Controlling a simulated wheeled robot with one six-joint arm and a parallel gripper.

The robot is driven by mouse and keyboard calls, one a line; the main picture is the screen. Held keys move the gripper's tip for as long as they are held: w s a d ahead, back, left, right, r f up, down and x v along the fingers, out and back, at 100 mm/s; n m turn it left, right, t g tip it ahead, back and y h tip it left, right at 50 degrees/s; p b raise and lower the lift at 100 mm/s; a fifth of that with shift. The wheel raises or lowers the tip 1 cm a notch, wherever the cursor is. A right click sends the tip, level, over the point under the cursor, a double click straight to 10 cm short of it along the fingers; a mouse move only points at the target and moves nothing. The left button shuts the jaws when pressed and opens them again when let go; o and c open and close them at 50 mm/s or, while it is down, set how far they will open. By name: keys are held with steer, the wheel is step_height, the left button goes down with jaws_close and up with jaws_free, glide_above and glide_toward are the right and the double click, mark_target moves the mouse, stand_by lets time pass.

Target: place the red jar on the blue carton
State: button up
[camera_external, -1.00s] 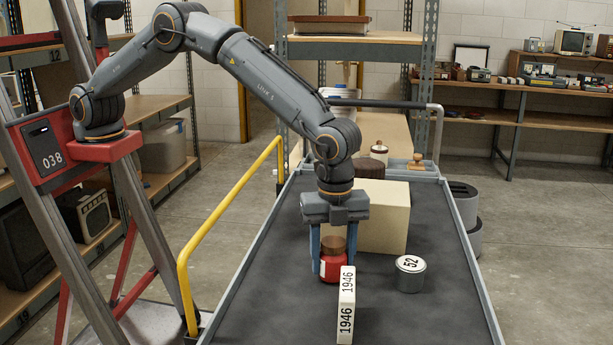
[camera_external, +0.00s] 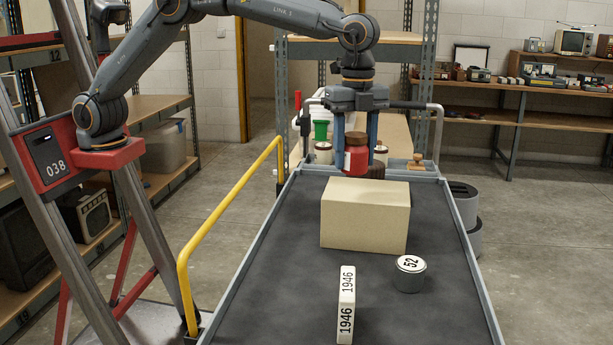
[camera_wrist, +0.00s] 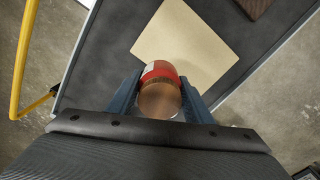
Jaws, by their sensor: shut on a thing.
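My gripper (camera_external: 355,160) is shut on the red jar (camera_external: 356,161), which has a brown lid and a pale label. It holds the jar upright, raised clear of the table. In the wrist view the red jar (camera_wrist: 161,70) sits between the fingers and overlaps the near part of a cream carton (camera_wrist: 190,45). In the external view this cream carton (camera_external: 364,229) stands on the dark table below the jar, with a gap between them. No blue carton shows; the only carton in view is cream.
A white block marked 1946 (camera_external: 346,305) and a grey tin marked 52 (camera_external: 410,275) stand in front of the carton. A yellow rail (camera_external: 225,215) runs along the left. The table's front left is clear.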

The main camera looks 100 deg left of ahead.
step_height(320, 180, up, 3)
glide_above(355, 189)
steer(key=shift+n, duration=0.4)
step_height(355, 189, down, 9)
steer(key=p, duration=0.3)
steer(key=shift+f, duration=0.1)
steer(key=shift+f, duration=0.15)
steer(key=o, duration=1.1)
step_height(355, 189, up, 12)
steer(key=b, duration=0.3)
steer(key=shift+r, duration=0.2)
